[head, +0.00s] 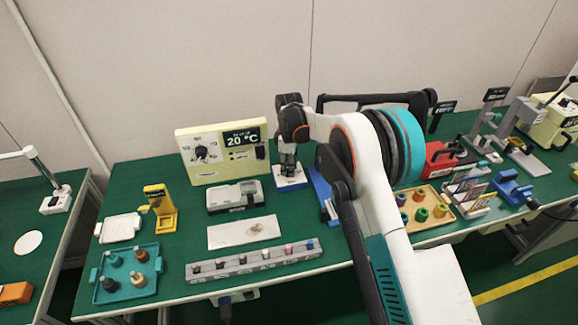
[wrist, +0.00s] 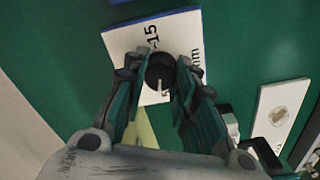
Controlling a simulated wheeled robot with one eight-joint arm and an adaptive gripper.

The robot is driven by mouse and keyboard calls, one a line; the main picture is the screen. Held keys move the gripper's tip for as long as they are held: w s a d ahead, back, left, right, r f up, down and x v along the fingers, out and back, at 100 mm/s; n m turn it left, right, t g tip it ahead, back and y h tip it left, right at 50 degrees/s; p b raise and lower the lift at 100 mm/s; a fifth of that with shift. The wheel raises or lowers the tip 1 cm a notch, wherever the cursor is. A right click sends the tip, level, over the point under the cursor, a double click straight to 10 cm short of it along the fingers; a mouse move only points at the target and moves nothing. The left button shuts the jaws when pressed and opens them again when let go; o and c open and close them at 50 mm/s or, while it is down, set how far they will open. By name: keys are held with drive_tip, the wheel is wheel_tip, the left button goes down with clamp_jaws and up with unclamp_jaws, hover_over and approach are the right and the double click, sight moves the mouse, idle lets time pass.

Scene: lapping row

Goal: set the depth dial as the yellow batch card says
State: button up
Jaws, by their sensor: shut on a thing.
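The depth dial is a black round knob (wrist: 160,72) with a white pointer line, on a white plate (wrist: 122,42) printed with "15", a partly covered "5" and "mm". In the wrist view the pointer line points down the picture, near the covered "5". My gripper (wrist: 161,75) is shut on the knob, one finger on each side. In the head view my gripper (head: 289,170) reaches down to the white plate (head: 292,183), and the knob is hidden. I cannot make out a yellow batch card; several small cards (head: 468,187) stand in a rack at the right.
A cream box (head: 208,172) with a dial and a "20 °C" display stands left of my gripper. A grey gauge (head: 235,196), a white sheet (head: 225,236), a yellow stand (head: 160,208) and a teal tray (head: 120,290) lie nearby. A blue item (head: 322,190) is close on the right.

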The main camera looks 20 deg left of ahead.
drive_tip(key=o, duration=1.1)
wheel_tip(320, 180, up, 12)
